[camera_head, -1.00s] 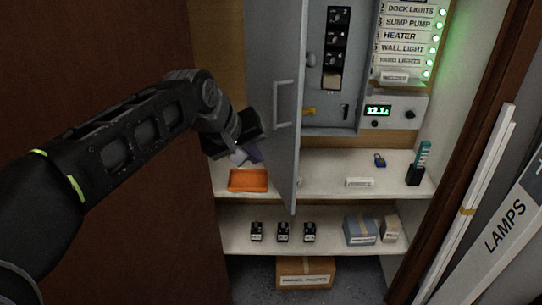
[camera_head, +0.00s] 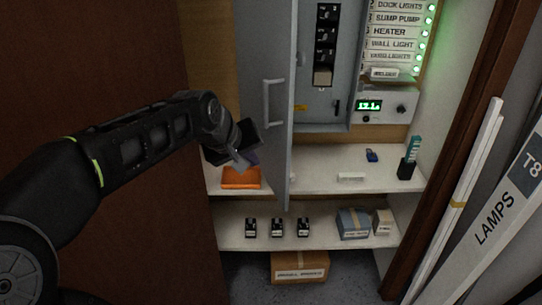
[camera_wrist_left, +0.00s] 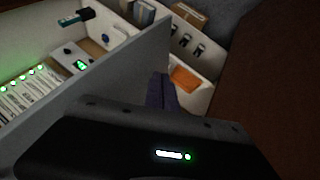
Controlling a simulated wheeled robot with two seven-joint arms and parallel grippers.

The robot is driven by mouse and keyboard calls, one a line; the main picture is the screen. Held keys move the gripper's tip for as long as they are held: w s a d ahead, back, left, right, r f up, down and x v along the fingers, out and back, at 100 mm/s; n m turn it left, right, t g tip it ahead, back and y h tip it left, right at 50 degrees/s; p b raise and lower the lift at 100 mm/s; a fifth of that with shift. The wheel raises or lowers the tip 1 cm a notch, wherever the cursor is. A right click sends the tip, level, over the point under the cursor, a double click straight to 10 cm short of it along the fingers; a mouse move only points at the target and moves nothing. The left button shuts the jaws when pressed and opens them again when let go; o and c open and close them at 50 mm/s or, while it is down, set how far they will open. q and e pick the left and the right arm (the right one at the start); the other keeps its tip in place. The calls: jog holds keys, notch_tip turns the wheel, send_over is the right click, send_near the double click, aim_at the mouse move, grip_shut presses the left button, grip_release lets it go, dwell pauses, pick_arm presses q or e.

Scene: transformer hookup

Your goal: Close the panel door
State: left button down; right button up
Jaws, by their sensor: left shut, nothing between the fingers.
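The panel door (camera_head: 262,50) is a grey metal door with a pale bar handle (camera_head: 266,103). It stands open, swung out from the grey panel box (camera_head: 335,100), whose inside with black breakers (camera_head: 324,45) shows. In the left wrist view the door (camera_wrist_left: 130,72) is a broad grey sheet slanting across the picture. My left gripper (camera_head: 248,161) is at the left of the door, below the handle's height, on the side away from the panel's inside. Its purple fingers (camera_wrist_left: 161,92) are shut and empty, close to the door; contact cannot be told. My right gripper is not in view.
An orange tray (camera_head: 241,178) sits on the upper shelf (camera_head: 320,192) below my left gripper. A small blue padlock (camera_head: 371,155) and a dark holder (camera_head: 407,170) stand right. Boxes line the lower shelf (camera_head: 265,241). A reddish-brown wall (camera_head: 90,60) fills the left; lamp cartons (camera_head: 500,215) lean right.

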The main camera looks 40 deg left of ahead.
aim_at(278, 164)
pick_arm(q)
jog(key=w, duration=0.1)
jog(key=w+d+f+p, duration=0.1)
jog(key=w, duration=0.1)
jog(key=w+d+f+p, duration=0.1)
jog(key=w, duration=0.1)
jog(key=shift+w+f, duration=0.15)
jog(key=shift+f, duration=0.1)
jog(key=shift+w, duration=0.1)
